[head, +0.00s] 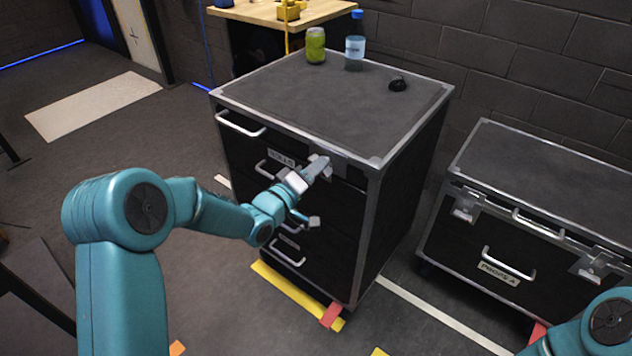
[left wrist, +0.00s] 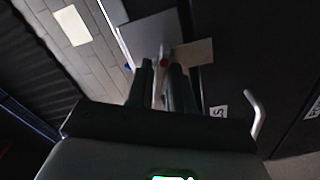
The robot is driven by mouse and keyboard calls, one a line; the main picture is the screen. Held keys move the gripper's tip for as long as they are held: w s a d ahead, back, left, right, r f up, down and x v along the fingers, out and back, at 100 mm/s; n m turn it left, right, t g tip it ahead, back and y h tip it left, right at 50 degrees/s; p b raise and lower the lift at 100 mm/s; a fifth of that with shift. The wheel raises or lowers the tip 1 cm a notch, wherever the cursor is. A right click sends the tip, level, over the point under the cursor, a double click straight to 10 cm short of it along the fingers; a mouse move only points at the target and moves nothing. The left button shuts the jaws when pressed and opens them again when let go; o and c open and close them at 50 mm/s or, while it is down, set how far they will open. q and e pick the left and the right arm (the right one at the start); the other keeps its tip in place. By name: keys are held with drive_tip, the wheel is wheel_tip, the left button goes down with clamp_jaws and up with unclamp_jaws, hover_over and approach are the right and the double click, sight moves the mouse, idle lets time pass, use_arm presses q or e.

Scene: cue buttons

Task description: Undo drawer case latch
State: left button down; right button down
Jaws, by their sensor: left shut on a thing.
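The drawer case (head: 366,235) is black with metal edges and stands in the middle of the head view. A grey latch plate (head: 341,161) sits on its upper front, near the right corner. My left gripper (head: 321,166) is at this latch, its fingers shut on a small part of it. The fingers hide much of the latch. My right gripper is out of view.
A green jar (head: 315,45), a blue-capped bottle (head: 354,48) and a small black object (head: 397,84) stand on the case top. White drawer handles (head: 241,124) jut from its front. A second latched case (head: 535,230) stands at right. Floor is open at left.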

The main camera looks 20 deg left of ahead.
use_arm(q)
drive_tip(key=shift+m+b, duration=6.2)
drive_tip(key=shift+b, duration=0.95)
drive_tip(key=c, duration=1.2)
unclamp_jaws()
drive_tip(key=shift+c, duration=0.2)
drive_tip(key=p+v, duration=0.1)
drive_tip(key=v, duration=1.5)
drive_tip(key=shift+s, duration=0.2)
